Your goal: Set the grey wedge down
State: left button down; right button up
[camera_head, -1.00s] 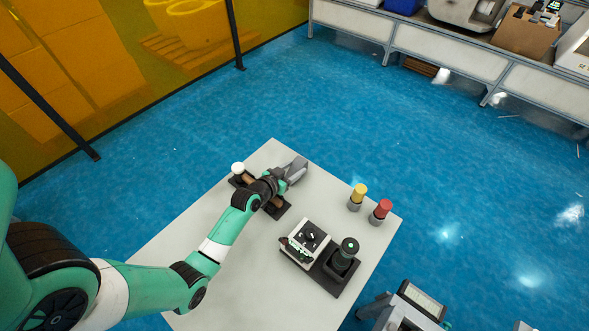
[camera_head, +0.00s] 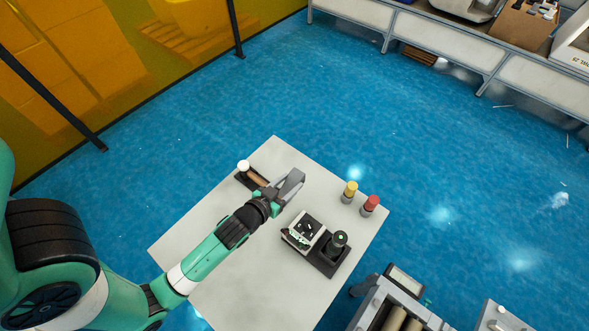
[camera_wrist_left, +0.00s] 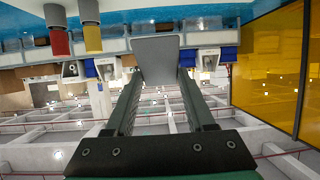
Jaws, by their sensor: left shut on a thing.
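My left gripper (camera_head: 277,196) is shut on the grey wedge (camera_head: 292,184), over the far part of the pale table (camera_head: 225,275). In the left wrist view the wedge (camera_wrist_left: 157,58) shows as a flat grey face gripped between the two fingertips (camera_wrist_left: 157,80). I cannot tell whether its underside touches the table. My right gripper is in neither view.
A dark holder with a white knob (camera_head: 243,165) is left of the gripper. A yellow-topped cylinder (camera_head: 350,188) and a red-topped one (camera_head: 370,204) stand right of the wedge. A control box (camera_head: 304,232) and a dark knobbed device (camera_head: 338,242) are nearer. The table's left part is bare.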

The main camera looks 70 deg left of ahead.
pick_arm(q)
jog(key=w+d+r+m+t+h+p, duration=0.1)
jog(key=d+r+m+h+p, duration=0.15)
jog(key=d+r, duration=0.45)
jog(key=w+d+r+m+t+h+p, duration=0.1)
jog(key=w+d+r+m+h+p, duration=0.2)
jog(key=d, duration=0.6)
jog(key=s+r+h+p, duration=0.1)
jog(key=s+r+p, duration=0.2)
jog(key=r+p, duration=2.8)
jog(key=p, duration=0.6)
jog(key=shift+r, duration=0.15)
jog(key=shift+d, duration=0.15)
